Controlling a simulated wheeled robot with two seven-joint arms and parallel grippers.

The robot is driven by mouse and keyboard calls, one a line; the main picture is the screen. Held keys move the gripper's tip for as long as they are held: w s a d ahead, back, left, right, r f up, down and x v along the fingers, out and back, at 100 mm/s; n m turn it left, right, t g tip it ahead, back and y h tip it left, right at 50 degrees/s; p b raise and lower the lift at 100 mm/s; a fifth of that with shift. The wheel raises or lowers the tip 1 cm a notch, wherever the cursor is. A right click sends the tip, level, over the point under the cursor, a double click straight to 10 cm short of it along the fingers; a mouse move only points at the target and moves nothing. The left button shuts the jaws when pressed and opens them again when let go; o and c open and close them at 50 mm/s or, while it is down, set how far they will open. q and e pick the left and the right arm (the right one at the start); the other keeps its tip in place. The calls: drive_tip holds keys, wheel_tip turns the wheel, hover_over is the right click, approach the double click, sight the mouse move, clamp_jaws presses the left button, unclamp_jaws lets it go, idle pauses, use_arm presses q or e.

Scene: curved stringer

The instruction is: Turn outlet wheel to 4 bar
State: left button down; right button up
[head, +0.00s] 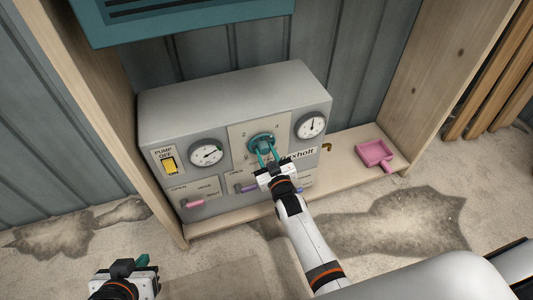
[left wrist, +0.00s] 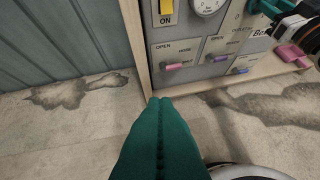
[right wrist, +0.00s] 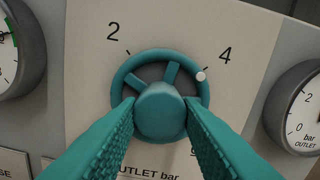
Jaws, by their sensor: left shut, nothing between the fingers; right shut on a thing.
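The outlet wheel (head: 261,141) is a round teal handwheel on the front of the grey panel box (head: 235,92). In the right wrist view the wheel (right wrist: 160,64) has a white dot (right wrist: 201,76) on its rim, at the upper right, close to the direction of the printed 4 (right wrist: 225,55). My right gripper (head: 265,155) is shut on the wheel, one finger on each side of its hub. The outlet gauge (head: 311,125) is right of the wheel. My left gripper (head: 143,262) is shut and empty, low over the floor, away from the panel.
A second gauge (head: 206,153) and a yellow pump switch (head: 169,165), set at ON, are on the left. Pink (head: 194,203) and purple (head: 246,188) levers sit below. Wooden side posts flank the box.

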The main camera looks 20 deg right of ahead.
drive_tip(key=o, duration=1)
drive_tip(key=shift+s, duration=0.2)
use_arm(q)
drive_tip(key=s+a+f+g+y+p, duration=0.1)
drive_tip(key=s+a+g+p, duration=0.1)
drive_tip(key=s+g, duration=0.3)
drive_tip(key=s+p, duration=0.1)
drive_tip(key=s, duration=0.2)
drive_tip(key=shift+a+f, duration=0.25)
drive_tip(key=shift+a, duration=0.05)
use_arm(e)
drive_tip(key=s, duration=1.1)
drive_tip(key=shift+s+d, duration=0.2)
drive_tip(key=shift+s, duration=0.15)
use_arm(q)
drive_tip(key=shift+s, duration=0.1)
